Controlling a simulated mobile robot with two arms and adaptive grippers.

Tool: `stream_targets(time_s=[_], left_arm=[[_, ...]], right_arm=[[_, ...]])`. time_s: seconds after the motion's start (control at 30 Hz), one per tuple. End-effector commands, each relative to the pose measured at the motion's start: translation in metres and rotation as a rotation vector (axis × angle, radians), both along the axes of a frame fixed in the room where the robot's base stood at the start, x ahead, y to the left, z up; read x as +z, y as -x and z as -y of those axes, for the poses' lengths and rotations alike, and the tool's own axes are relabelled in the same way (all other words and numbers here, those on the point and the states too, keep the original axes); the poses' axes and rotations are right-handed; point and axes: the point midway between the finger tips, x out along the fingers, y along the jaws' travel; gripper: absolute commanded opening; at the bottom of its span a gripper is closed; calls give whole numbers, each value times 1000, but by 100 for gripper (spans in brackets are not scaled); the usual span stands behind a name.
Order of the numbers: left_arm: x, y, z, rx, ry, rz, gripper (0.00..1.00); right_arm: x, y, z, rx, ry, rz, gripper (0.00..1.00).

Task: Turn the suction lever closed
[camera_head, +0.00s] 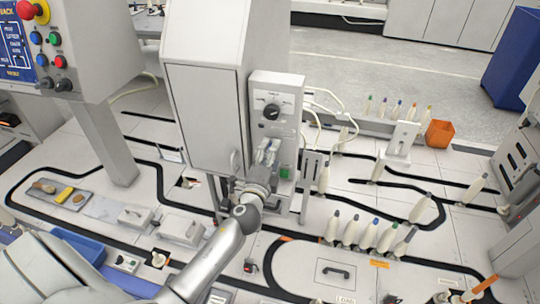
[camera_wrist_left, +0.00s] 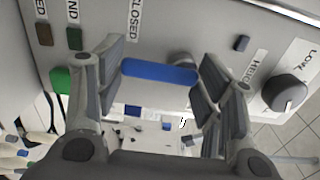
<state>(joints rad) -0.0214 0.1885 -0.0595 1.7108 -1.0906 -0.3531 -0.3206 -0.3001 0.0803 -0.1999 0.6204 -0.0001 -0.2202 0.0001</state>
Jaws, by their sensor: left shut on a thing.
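The suction lever (camera_wrist_left: 160,72) has a blue handle that lies across the left wrist view, between my two fingers. A "CLOSED" label (camera_wrist_left: 134,18) is on the panel just above the handle's left end. My left gripper (camera_wrist_left: 160,90) is shut on the lever, with one finger pad at each end of the blue handle. In the head view my left gripper (camera_head: 267,153) is at the lower front of the grey control box (camera_head: 262,90), and the lever is hidden there behind the fingers. My right gripper is not in view.
A black knob (camera_wrist_left: 290,92) and a green button (camera_wrist_left: 61,80) are on the panel close to the fingers. Upright bobbins (camera_head: 370,234) stand to the right of my arm. An orange bin (camera_head: 440,133) is farther back. A blue tray (camera_head: 82,250) is at lower left.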

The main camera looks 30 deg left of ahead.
Motion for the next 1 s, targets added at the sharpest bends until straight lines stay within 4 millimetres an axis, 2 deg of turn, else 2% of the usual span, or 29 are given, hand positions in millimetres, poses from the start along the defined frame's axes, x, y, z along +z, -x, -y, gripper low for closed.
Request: stream_targets(time_s=[0.03,0.07,0.2,0.67,0.77,1.0], left_arm=[[1,0,-1,0,-15,-2,39],[1,0,-1,0,-15,-2,65],[1,0,-1,0,-13,-1,83],[0,6,1,0,-6,-2,84],[-1,16,4,0,-4,-2,84],[-1,57,15,1,-3,-3,84]], right_arm=[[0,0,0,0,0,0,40],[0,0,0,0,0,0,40],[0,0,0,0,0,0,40],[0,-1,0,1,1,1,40],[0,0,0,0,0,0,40],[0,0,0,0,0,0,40]])
